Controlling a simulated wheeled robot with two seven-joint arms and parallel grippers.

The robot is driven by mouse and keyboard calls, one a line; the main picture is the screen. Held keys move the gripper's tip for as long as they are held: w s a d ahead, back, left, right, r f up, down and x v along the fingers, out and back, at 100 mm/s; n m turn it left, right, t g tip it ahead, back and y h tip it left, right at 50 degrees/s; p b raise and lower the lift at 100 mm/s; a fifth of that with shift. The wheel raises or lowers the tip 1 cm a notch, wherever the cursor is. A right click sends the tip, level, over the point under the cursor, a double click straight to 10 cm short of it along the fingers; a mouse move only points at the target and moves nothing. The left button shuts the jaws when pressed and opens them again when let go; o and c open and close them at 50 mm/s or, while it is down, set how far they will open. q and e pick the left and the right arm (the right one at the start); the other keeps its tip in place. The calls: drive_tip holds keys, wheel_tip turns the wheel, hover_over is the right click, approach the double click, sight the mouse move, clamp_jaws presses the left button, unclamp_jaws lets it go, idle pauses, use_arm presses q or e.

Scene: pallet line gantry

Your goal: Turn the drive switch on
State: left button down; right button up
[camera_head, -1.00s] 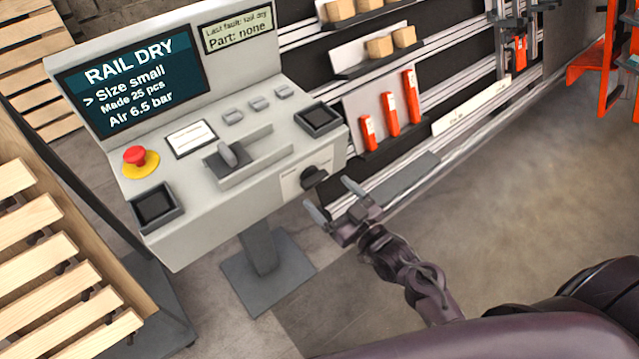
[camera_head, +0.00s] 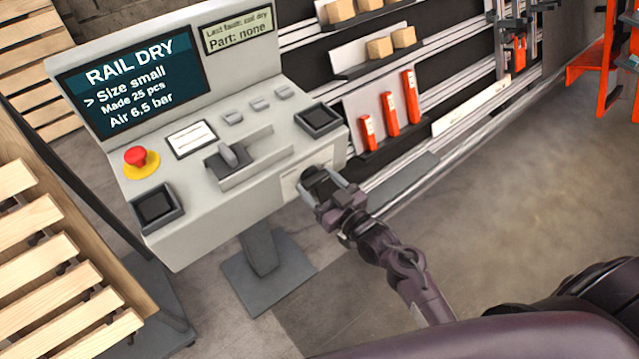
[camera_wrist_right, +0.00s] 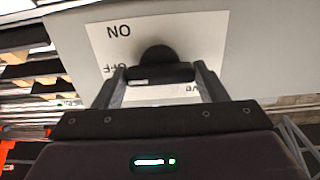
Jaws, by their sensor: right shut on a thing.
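The drive switch (camera_head: 315,178) is a black rotary knob on the front face of the grey control console (camera_head: 225,200), near its right end. In the right wrist view the knob (camera_wrist_right: 158,68) sits on a white label plate (camera_wrist_right: 200,38) with ON at the upper left and OFF below it, both upside down. My right gripper (camera_head: 322,187) is at the console front with its fingers on both sides of the knob, shut on it. The wrist view also shows the two fingers (camera_wrist_right: 155,82) around the knob's bar. The bar lies about level there. My left gripper is out of view.
The console top holds a red emergency button (camera_head: 135,156), a lever (camera_head: 229,155) and small grey buttons. Its screen (camera_head: 130,82) reads RAIL DRY. A slatted wooden rack (camera_head: 40,255) stands at left. A rail rack with orange parts (camera_head: 390,114) is behind. Floor at right is clear.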

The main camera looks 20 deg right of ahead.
drive_tip(key=m+p, duration=0.3)
drive_tip(key=m, duration=0.1)
drive_tip(key=shift+r+p, duration=0.15)
drive_tip(key=shift+p, duration=0.15)
drive_tip(key=m+p, duration=0.2)
drive_tip(key=m, duration=0.3)
drive_tip(key=shift+p, duration=0.4)
drive_tip(key=m+p, duration=0.2)
drive_tip(key=m, duration=0.3)
drive_tip(key=shift+p, duration=0.4)
drive_tip(key=shift+m+p, duration=0.75)
drive_tip(key=shift+m, duration=1.25)
drive_tip(key=shift+f, duration=0.2)
drive_tip(key=o, duration=1)
